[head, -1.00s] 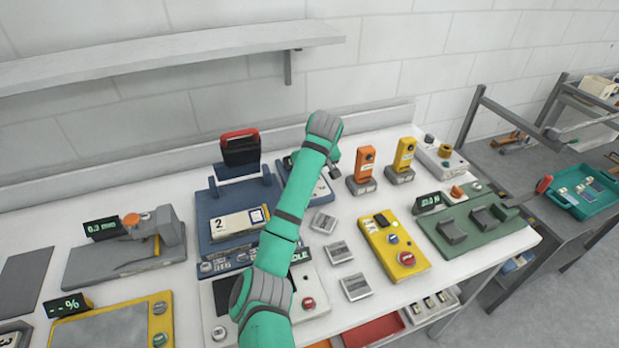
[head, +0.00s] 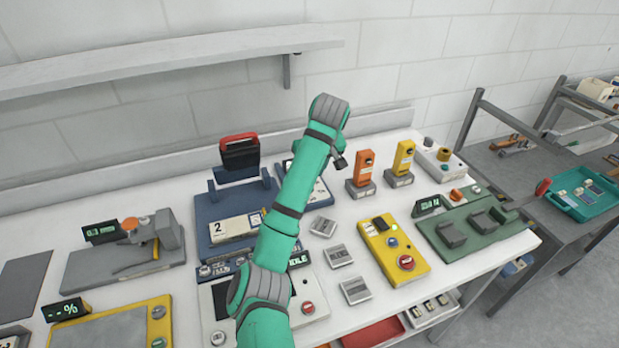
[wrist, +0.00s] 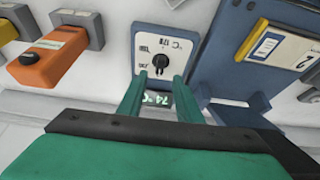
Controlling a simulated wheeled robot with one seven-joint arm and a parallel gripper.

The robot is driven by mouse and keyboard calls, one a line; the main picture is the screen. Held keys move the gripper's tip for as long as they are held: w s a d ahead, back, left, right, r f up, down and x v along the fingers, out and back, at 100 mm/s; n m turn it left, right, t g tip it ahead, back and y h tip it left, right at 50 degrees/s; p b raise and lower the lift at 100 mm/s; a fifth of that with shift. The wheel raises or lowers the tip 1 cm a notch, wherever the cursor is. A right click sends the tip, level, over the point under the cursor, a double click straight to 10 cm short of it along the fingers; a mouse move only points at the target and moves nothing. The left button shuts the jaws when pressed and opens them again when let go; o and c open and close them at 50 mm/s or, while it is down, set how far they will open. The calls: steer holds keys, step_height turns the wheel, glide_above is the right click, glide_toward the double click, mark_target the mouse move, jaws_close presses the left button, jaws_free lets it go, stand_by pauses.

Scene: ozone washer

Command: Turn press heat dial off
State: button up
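The heat dial (wrist: 160,62) is a black knob on a white face with a °C scale, in the upper middle of the wrist view. A small display (wrist: 158,99) below it reads about 74 °C. My gripper (wrist: 158,80) has its two green fingers apart, one on each side of the display and just short of the knob. The gap between them is empty. Contact with the dial face cannot be told. In the head view the white dial panel (head: 322,190) is partly hidden behind my arm, and my fingers are hidden too.
The blue press (head: 205,205) with a numbered card stands left of the dial panel. Orange (head: 364,168) and yellow (head: 403,160) upright devices stand to its right. Several small grey blocks (head: 338,255) lie in front. A wall shelf (head: 160,62) hangs above.

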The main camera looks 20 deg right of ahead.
steer(key=shift+v, duration=2.05)
steer(key=shift+a, duration=0.1)
